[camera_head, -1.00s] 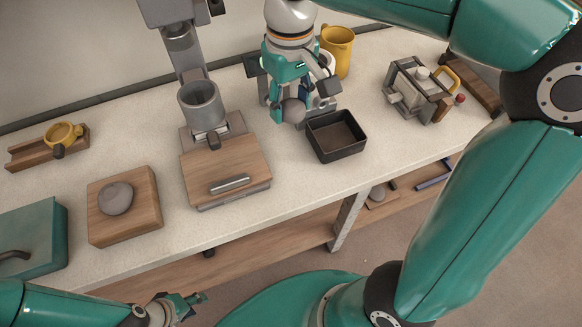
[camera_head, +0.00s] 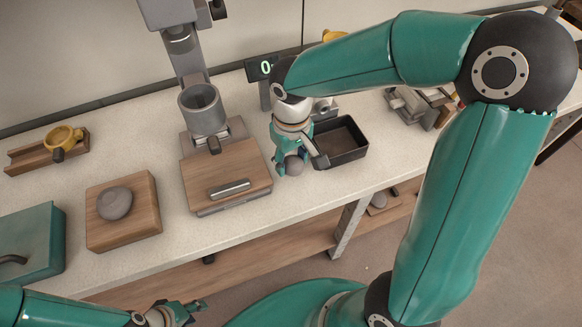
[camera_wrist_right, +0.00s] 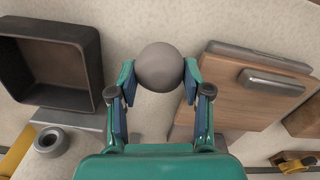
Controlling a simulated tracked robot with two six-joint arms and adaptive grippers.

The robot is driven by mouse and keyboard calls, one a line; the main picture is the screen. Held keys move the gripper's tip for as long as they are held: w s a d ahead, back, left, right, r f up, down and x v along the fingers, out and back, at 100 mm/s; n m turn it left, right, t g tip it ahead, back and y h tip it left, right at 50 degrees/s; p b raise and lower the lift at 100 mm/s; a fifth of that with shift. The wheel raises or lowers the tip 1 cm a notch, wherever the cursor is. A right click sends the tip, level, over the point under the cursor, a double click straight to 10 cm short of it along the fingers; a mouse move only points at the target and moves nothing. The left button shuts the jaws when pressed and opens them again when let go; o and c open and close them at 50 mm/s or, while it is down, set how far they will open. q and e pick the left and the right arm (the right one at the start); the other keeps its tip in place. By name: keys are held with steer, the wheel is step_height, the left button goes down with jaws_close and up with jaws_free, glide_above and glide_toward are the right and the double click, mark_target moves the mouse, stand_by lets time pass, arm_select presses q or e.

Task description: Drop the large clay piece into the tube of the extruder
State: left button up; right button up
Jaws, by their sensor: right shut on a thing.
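My right gripper (camera_head: 291,163) is shut on a round grey clay ball (camera_head: 294,166), held between its two fingertips; in the right wrist view the clay ball (camera_wrist_right: 160,68) shows clearly between the pads. It is over the worktop, right of the wooden board at the extruder. The extruder has a grey open-topped tube (camera_head: 204,122) below a plunger (camera_head: 180,42), left of and behind my right gripper. A flattened grey clay lump (camera_head: 115,203) lies on a wooden block (camera_head: 140,229) at the left. My left gripper (camera_head: 188,308) is low at the bottom edge; its jaw opening is unclear.
A black tray (camera_head: 352,157) is just right of my right gripper; its inside looks empty. The wooden board (camera_head: 215,172) with a metal handle lies before the tube. A digital display (camera_head: 262,68) stands behind. A teal box (camera_head: 48,262) is at far left.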

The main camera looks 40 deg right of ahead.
mark_target(292, 170)
steer(key=shift+f, duration=1.75)
steer(key=shift+f, duration=0.25)
steer(key=o, duration=1.2)
